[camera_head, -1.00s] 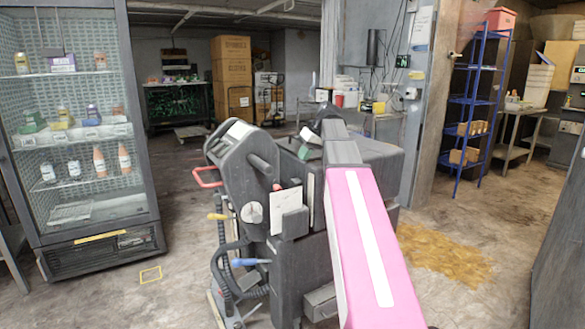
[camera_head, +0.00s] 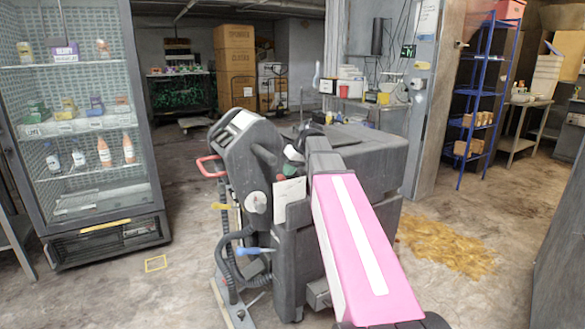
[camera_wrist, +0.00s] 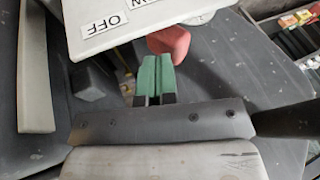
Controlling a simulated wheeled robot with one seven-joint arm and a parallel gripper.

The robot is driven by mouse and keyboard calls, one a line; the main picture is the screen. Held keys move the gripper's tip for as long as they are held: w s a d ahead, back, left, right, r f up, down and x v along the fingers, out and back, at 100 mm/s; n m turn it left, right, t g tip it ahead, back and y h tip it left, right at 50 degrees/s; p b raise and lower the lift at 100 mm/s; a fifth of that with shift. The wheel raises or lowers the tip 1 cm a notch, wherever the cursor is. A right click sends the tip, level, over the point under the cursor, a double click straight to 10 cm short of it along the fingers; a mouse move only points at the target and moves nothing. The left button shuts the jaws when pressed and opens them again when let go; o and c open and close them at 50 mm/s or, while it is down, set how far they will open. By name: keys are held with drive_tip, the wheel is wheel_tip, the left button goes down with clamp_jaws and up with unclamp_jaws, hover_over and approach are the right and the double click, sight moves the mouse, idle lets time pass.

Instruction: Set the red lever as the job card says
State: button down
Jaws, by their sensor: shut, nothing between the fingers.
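A dark grey wheeled machine (camera_head: 345,170) stands in front of me in the head view. A rounded red knob, seemingly the red lever (camera_wrist: 170,43), shows in the wrist view, just beyond my green fingertips. My gripper (camera_wrist: 153,68) is shut and empty beside it; contact cannot be told. A white plate (camera_wrist: 95,40) lettered OFF, with a second word cut off by the frame edge, lies at upper left, close to the knob. A white card (camera_head: 289,200) is on the machine's near side, its writing unreadable. The head view does not clearly show the knob.
The machine also has a red loop handle (camera_head: 210,167), a yellow handle (camera_head: 221,206) and a blue handle (camera_head: 254,251). A glass-front cabinet (camera_head: 105,230) stands left, a blue rack (camera_head: 482,100) right. A brownish patch (camera_head: 445,245) marks the floor. Open floor lies left of the machine.

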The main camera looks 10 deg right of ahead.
drive_tip(key=shift+s+a+f, duration=0.1)
drive_tip(key=shift+s+a, duration=0.05)
drive_tip(key=shift+a, duration=0.2)
drive_tip(key=shift+h, duration=0.7)
drive_tip(key=a, duration=0.1)
drive_tip(key=a+f, duration=0.1)
drive_tip(key=s+a, duration=0.1)
drive_tip(key=a, duration=0.1)
drive_tip(key=shift+f, duration=0.4)
drive_tip(key=shift+d, duration=0.15)
